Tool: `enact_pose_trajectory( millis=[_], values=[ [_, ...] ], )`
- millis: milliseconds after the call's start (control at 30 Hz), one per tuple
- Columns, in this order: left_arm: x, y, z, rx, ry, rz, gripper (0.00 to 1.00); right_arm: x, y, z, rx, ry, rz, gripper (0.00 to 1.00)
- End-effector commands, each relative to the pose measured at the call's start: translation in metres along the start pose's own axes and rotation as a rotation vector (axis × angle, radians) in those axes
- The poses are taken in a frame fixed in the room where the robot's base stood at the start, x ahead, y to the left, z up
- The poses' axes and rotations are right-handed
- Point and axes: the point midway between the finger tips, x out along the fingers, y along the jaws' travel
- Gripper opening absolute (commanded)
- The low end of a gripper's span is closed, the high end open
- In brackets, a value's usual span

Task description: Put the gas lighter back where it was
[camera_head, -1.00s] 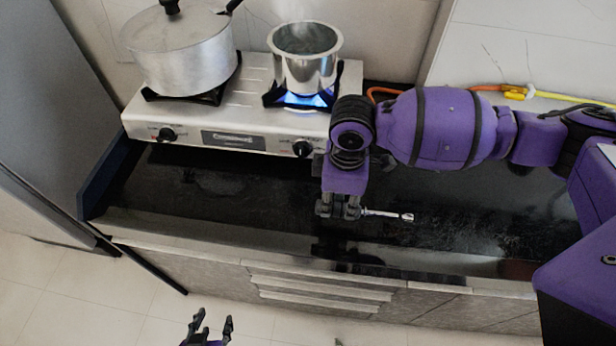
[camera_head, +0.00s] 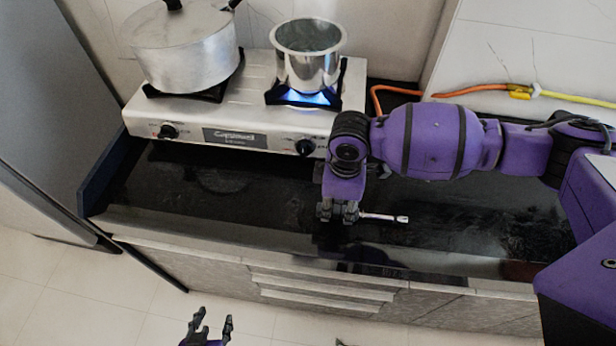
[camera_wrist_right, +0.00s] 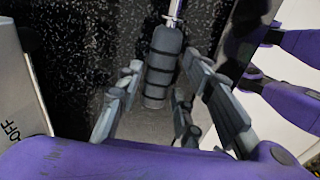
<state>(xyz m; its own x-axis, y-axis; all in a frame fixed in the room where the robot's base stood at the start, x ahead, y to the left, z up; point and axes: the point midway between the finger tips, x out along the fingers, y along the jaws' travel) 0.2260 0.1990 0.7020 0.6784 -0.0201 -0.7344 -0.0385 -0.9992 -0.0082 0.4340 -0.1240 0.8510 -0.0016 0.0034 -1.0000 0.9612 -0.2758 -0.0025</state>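The gas lighter (camera_head: 384,217) has a silver metal tube that points right on the dark countertop side of the head view. In the right wrist view its dark grey handle (camera_wrist_right: 164,65) lies between my right gripper's fingers. My right gripper (camera_head: 338,212) is low over the front of the counter. In the wrist view (camera_wrist_right: 165,95) its fingers are spread to either side of the handle, with gaps visible. In the head view the gripper hides the handle. My left gripper (camera_head: 211,325) is open and empty, below and in front of the counter.
The gas stove (camera_head: 255,110) stands behind, with a lidded pot (camera_head: 185,50) and a steel pot (camera_head: 307,60) over a lit blue flame. An orange hose (camera_head: 470,91) runs right. The black countertop (camera_head: 230,205) is clear left of my right gripper.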

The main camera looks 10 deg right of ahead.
Motion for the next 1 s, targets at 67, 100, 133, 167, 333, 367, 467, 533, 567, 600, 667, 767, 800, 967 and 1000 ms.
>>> enact_pose_trajectory(
  millis=[67,100,133,167,333,367,467,533,567,600,667,767,800,967,1000],
  values=[
    [-0.001,0.0,0.001,0.0,-0.002,-0.001,0.39,0.001,-0.001,0.001,0.001,-0.001,-0.002,0.43],
    [-0.001,-0.001,0.002,0.0,-0.003,-0.001,0.39,0.001,-0.001,0.001,0.001,-0.001,-0.002,0.43],
    [-0.001,-0.001,0.002,-0.001,-0.004,-0.001,0.39,0.001,-0.001,0.001,0.001,-0.001,-0.002,0.43],
    [-0.002,-0.001,0.003,-0.001,-0.005,-0.001,0.39,0.001,-0.001,0.001,0.001,-0.001,-0.002,0.43],
    [-0.003,0.0,0.007,-0.005,-0.012,-0.003,0.39,-0.001,-0.001,0.001,0.001,-0.001,-0.001,0.43],
    [-0.004,0.0,0.007,-0.006,-0.012,-0.003,0.39,-0.002,0.0,0.001,0.0,0.0,-0.001,0.43],
    [-0.004,0.001,0.005,-0.01,-0.009,-0.003,0.39,-0.012,0.0,0.0,0.001,0.002,0.001,0.43],
    [-0.004,0.002,0.002,-0.014,-0.005,-0.003,0.39,-0.024,0.0,0.0,0.0,0.001,0.002,0.43],
    [-0.004,0.002,0.001,-0.016,-0.003,-0.003,0.39,-0.03,0.001,0.0,0.0,0.001,0.003,0.43],
    [-0.004,0.003,-0.001,-0.017,0.0,-0.002,0.39,-0.039,0.001,0.0,0.0,0.002,0.004,0.43],
    [-0.004,0.004,-0.003,-0.019,0.004,-0.001,0.39,-0.053,0.001,0.0,-0.001,0.002,0.005,0.43],
    [-0.004,0.005,-0.007,-0.019,0.009,0.001,0.39,-0.075,0.001,0.0,0.0,0.002,0.004,0.43],
    [-0.003,0.005,-0.008,-0.019,0.01,0.002,0.39,-0.083,0.001,0.0,0.001,0.002,0.003,0.43],
    [-0.003,0.005,-0.011,-0.016,0.013,0.004,0.39,-0.108,0.0,0.0,0.001,0.0,0.001,0.43],
    [-0.003,0.005,-0.011,-0.015,0.012,0.004,0.39,-0.112,0.0,0.0,0.001,0.0,0.0,0.43]
  ],
)
